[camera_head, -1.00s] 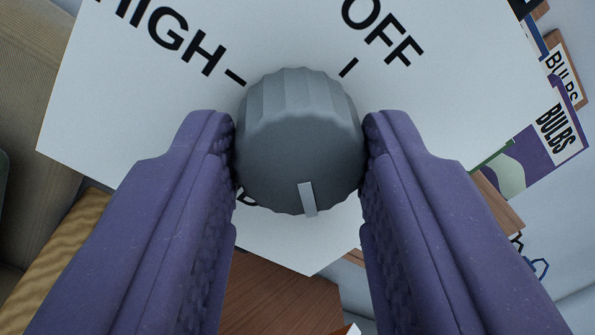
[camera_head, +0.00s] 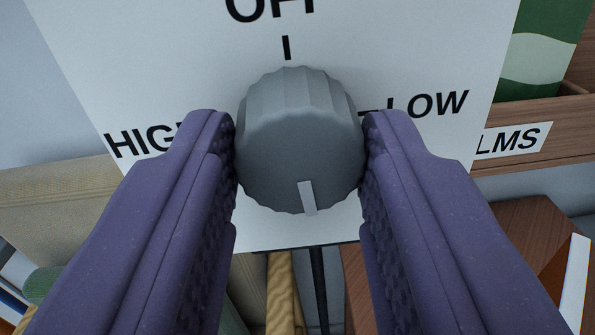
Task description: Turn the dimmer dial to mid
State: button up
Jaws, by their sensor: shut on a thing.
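The grey ribbed dimmer dial (camera_head: 299,125) sits on a white plate (camera_head: 180,60). My purple gripper (camera_head: 300,150) is shut on it, one finger pressed to each side. The pale pointer mark (camera_head: 308,197) on the dial faces down, slightly right of straight down, nearly opposite OFF. The OFF label (camera_head: 270,8) is at the top, with a tick mark (camera_head: 286,47) below it. The HIGH label (camera_head: 140,139) is at the left, partly behind a finger. The LOW label (camera_head: 438,104) is at the right.
A wooden shelf (camera_head: 545,125) with a label ending in LMS (camera_head: 515,140) and a green item (camera_head: 548,45) stand at the right. A wooden box (camera_head: 535,235) is at lower right. A beige surface (camera_head: 60,210) is at the left.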

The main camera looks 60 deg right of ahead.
jog(key=shift+m, duration=0.5)
jog(key=o, duration=1)
jog(key=shift+o, duration=0.2)
jog(key=shift+a, duration=0.1)
jog(key=p+v, duration=0.3)
jog(key=v, duration=0.4)
jog(key=shift+s+a, duration=0.15)
jog(key=shift+a, duration=0.15)
